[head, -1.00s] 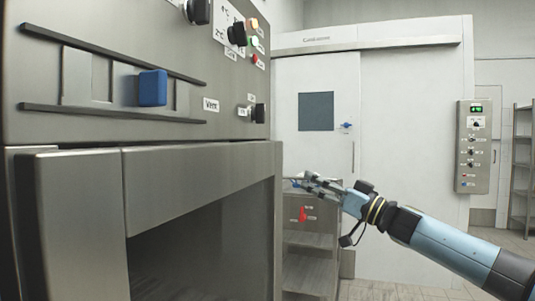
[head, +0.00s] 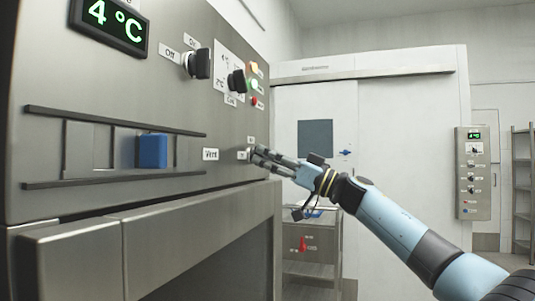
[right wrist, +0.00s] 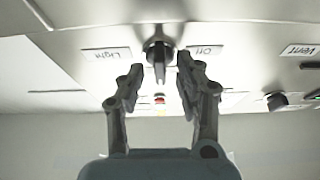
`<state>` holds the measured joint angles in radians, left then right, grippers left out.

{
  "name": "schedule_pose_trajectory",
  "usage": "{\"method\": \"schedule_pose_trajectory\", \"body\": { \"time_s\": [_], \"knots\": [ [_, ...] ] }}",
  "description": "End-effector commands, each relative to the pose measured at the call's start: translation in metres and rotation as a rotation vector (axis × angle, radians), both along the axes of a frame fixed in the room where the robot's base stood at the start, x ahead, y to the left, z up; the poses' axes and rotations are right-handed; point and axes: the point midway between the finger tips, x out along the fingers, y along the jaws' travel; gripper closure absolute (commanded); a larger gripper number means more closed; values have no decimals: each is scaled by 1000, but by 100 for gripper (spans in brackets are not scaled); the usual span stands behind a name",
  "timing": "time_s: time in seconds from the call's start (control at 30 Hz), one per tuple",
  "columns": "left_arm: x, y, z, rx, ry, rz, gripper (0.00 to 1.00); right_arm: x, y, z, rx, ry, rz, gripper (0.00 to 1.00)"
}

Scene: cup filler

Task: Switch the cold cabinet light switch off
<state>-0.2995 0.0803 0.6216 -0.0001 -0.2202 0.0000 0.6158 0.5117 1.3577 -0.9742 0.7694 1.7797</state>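The cold cabinet's steel front panel (head: 90,100) fills the left of the head view, with a green 4 °C display (head: 112,20). The light switch is a black rotary knob (right wrist: 159,50) in the right wrist view, between a "Light" label (right wrist: 107,53) and a label that seems to read "Off" (right wrist: 206,51), both upside down. My right gripper (right wrist: 160,72) is open and empty, with one finger on each side of the knob; contact is not clear. In the head view my right gripper (head: 256,155) is at the panel's right edge, hiding most of the knob. My left gripper is not in view.
A "Vent" label (head: 210,154) and a blue sliding handle (head: 151,151) lie left of my gripper. Other black knobs (head: 237,80) and coloured lamps (head: 254,85) sit above. A cart (head: 312,260) stands below, and a control box (head: 473,172) hangs at far right.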

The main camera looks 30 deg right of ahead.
Motion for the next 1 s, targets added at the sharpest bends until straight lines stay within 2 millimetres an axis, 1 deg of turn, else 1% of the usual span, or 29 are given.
{"method": "schedule_pose_trajectory", "body": {
  "time_s": [0.27, 0.3, 0.5, 0.57, 1.0],
  "knots": [
    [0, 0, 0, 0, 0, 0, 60, 2, 2, 1, 0, 0, 0, 65],
    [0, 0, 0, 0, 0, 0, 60, 2, 2, 1, 0, 0, 0, 67],
    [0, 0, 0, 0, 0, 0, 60, 2, 1, 1, 0, 0, -1, 93],
    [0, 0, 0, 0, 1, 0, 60, 2, 1, 1, 0, 0, 0, 100],
    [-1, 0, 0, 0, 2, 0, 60, 2, 1, 1, -26, -24, -1, 100]
  ]
}}
